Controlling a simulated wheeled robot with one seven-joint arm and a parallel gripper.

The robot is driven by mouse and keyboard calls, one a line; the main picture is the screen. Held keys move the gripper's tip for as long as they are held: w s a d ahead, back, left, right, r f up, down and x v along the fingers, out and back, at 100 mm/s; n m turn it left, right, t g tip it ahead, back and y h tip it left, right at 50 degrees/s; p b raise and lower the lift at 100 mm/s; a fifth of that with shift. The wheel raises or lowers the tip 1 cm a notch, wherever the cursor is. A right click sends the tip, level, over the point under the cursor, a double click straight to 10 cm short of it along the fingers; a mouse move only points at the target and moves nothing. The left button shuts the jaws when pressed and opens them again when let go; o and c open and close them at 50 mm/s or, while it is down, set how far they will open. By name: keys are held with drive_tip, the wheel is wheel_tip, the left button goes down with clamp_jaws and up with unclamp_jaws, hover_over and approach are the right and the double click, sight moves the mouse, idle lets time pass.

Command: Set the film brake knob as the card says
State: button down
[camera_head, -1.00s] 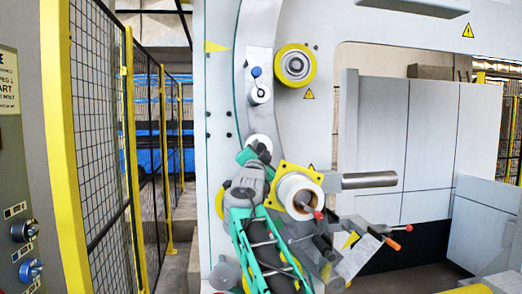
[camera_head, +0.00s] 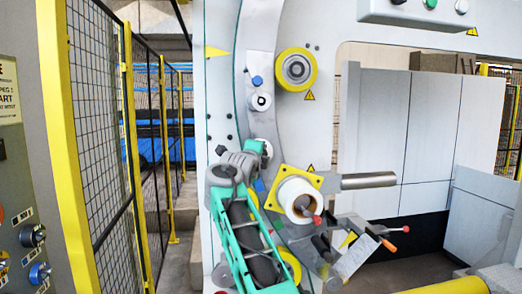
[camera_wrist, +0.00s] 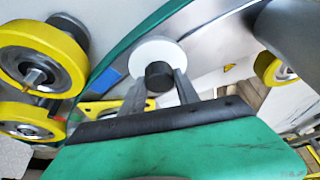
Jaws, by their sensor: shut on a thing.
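The knob (camera_wrist: 158,75) is a short black cylinder on a round white dial plate (camera_wrist: 157,50), on the machine's curved grey band. In the wrist view both fingers of my gripper (camera_wrist: 160,82) close on it from either side. No pointer or scale marks on the dial can be read. In the head view my gripper (camera_head: 254,148) is at the band and largely hides the knob and dial. A pale printed card (camera_head: 8,92) is on the grey panel at the left edge. It is cut off, with only parts such as "PEG 1" and "ART" legible.
A yellow-rimmed roller (camera_head: 296,66) and a white-faced fitting (camera_head: 261,101) are above my gripper. A white roll (camera_head: 299,198) on a yellow flange and a red-tipped handle (camera_head: 389,244) are at lower right. A mesh fence (camera_head: 95,130) stands at left.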

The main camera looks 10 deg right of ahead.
drive_tip(key=m+g+y+p, duration=0.1)
drive_tip(key=m+p, duration=0.1)
drive_tip(key=m, duration=0.1)
drive_tip(key=shift+r+m, duration=0.1)
drive_tip(key=shift+m, duration=0.3)
idle(0.3)
drive_tip(key=c, duration=0.9)
unclamp_jaws()
drive_tip(key=b+v, duration=0.4)
drive_tip(key=v, duration=0.3)
drive_tip(key=shift+s+r, duration=0.15)
drive_tip(key=shift+s, duration=0.2)
